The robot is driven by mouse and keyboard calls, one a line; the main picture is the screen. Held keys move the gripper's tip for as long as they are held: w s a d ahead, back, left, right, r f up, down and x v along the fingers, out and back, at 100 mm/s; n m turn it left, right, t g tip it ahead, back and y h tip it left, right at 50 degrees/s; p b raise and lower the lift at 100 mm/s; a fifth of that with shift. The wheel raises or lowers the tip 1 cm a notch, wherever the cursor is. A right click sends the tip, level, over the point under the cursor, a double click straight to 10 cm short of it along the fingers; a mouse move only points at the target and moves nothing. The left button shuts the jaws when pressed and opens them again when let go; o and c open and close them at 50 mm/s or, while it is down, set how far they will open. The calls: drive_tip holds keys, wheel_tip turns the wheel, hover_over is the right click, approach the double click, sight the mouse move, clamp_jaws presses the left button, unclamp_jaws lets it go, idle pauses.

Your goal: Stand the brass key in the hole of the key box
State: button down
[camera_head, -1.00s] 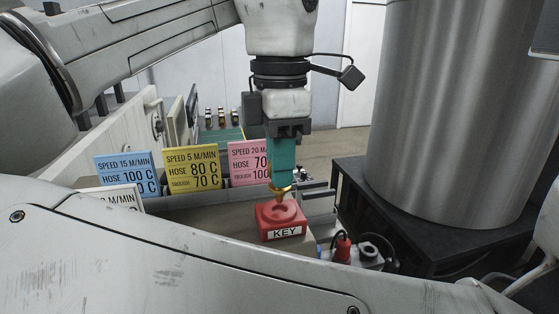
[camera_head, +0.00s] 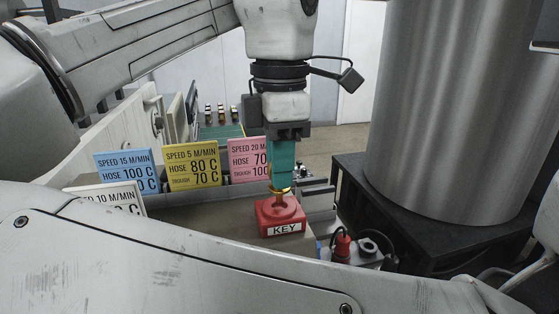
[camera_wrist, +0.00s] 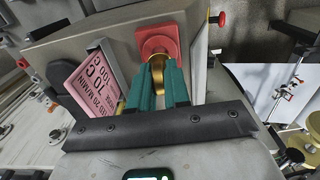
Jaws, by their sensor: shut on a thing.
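The red key box (camera_head: 281,216), labelled KEY, sits on the brown surface in front of the cards. My gripper (camera_head: 281,186) points straight down above it, its teal fingers shut on the brass key (camera_head: 281,194). The key is upright, with its lower end at the middle of the box top. I cannot tell how deep it is in the hole. In the wrist view the teal fingers (camera_wrist: 164,90) hold the brass key (camera_wrist: 158,66) against the red box (camera_wrist: 157,38), and the fingers hide part of the key.
A blue card (camera_head: 128,171), a yellow card (camera_head: 192,165), a pink card (camera_head: 248,158) and a white card (camera_head: 122,196) stand left of and behind the box. A red plug (camera_head: 342,243) is at the right front. A large steel cylinder (camera_head: 425,110) stands on a dark stand to the right.

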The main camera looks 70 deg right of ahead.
drive_tip(key=shift+f+b, duration=0.5)
drive_tip(key=shift+f, duration=0.85)
drive_tip(key=c, duration=1)
unclamp_jaws()
wheel_tip(320, 180, up, 11)
drive_tip(key=shift+f, duration=0.1)
